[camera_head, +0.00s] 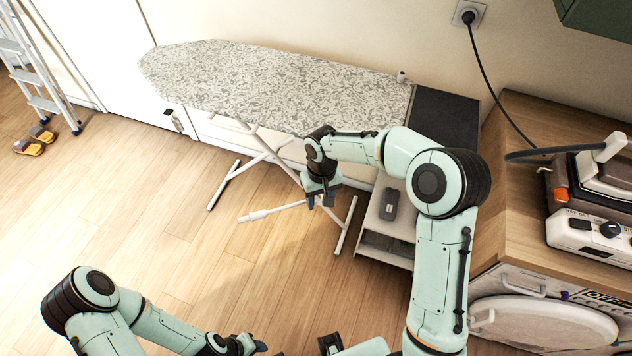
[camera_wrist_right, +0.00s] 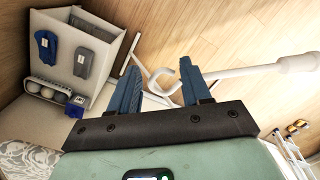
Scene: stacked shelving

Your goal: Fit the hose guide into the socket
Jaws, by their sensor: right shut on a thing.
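The hose guide is a thin white rod (camera_head: 275,210) with a thicker sleeve near its far end, held out over the floor left of my right gripper (camera_head: 318,197). In the right wrist view the rod (camera_wrist_right: 240,71) runs to the right, and a curled hook shows near the fingers. My right gripper (camera_wrist_right: 160,88) is shut on it; the exact contact is hard to see. A small pale fitting (camera_head: 402,77) stands at the ironing board's back right corner; I cannot tell whether it is the socket. My left gripper (camera_head: 245,345) is low at the bottom edge, its jaws unclear.
The patterned ironing board (camera_head: 250,80) stands behind my right gripper, its white legs close by. A white shelf unit (camera_head: 378,245) is just right of the gripper. A wooden counter (camera_head: 510,180) with an iron and black cord is further right.

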